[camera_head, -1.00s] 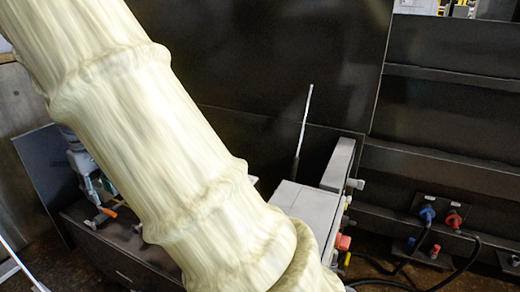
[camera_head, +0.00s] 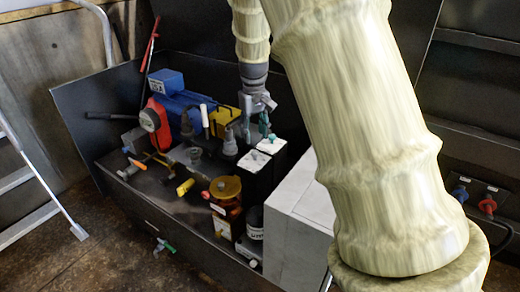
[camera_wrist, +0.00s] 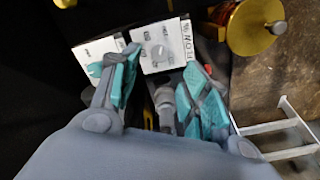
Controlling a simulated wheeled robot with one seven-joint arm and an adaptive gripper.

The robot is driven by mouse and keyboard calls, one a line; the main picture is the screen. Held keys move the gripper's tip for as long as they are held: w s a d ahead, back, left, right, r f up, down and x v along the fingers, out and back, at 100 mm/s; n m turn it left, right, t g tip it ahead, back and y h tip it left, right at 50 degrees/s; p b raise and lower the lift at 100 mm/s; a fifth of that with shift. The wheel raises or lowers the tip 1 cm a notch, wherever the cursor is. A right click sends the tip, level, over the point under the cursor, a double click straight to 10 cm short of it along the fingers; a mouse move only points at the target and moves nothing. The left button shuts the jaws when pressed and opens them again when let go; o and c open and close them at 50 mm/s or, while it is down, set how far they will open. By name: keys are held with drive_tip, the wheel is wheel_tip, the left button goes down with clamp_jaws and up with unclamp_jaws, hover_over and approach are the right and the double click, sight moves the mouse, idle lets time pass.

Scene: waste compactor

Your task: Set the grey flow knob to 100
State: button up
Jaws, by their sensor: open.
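The grey flow knob (camera_wrist: 158,52) sits on the white face of a black box labelled FLOW % in the wrist view. The numbers round its dial are too small to read surely. In the head view, this box's white top (camera_head: 253,160) is the nearer of two. My gripper (camera_wrist: 166,88) is open, its teal fingers apart and nothing between them at the tips. The knob lies ahead of the gap between the fingers, nearer the left finger in the picture. In the head view my gripper (camera_head: 257,121) hangs just above and behind the two boxes.
A second box with a teal knob (camera_wrist: 95,69) stands beside the flow box. An amber cylinder (camera_head: 226,188) stands in front. A blue motor (camera_head: 176,98), a yellow block (camera_head: 231,118) and several valves crowd the left. A white cabinet (camera_head: 300,215) stands at the right.

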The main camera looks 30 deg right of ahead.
sight(255, 152)
wheel_tip(255, 152, down, 7)
drive_tip(key=shift+f+b, duration=0.2)
drive_tip(key=shift+b, duration=0.35)
drive_tip(key=shift+c, duration=0.3)
clamp_jaws()
